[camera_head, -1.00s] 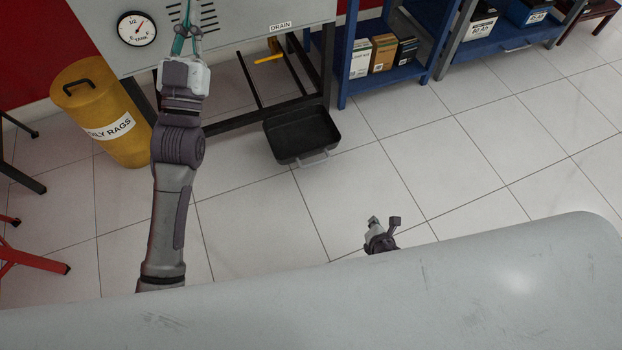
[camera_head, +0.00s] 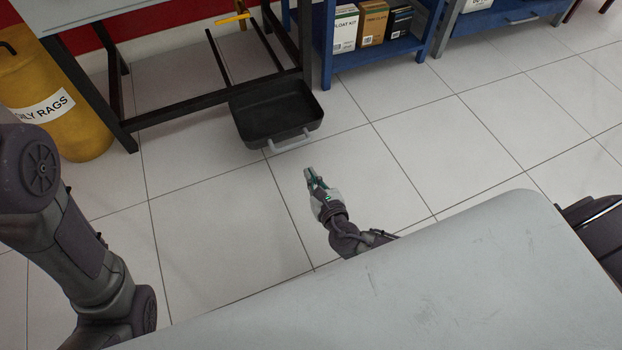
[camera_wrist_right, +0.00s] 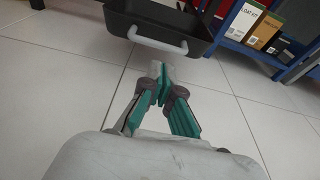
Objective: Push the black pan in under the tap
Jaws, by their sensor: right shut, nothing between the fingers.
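The black pan (camera_head: 268,112) sits on the tiled floor at the front edge of the dark frame under the bench. Its grey handle (camera_head: 290,142) faces me. The yellow tap (camera_head: 232,19) is above and behind the pan, to its left. My right gripper (camera_head: 309,176) is shut and empty, in front of the handle and apart from it. In the right wrist view its fingertips (camera_wrist_right: 161,68) point toward the pan (camera_wrist_right: 165,22), below the handle (camera_wrist_right: 157,41). My left arm crosses the left side of the head view; its gripper is out of frame.
The dark bench frame (camera_head: 185,110) has a low bar beside the pan. A yellow rag bin (camera_head: 75,125) stands at left. A blue shelf (camera_head: 380,60) with several boxes stands right of the pan.

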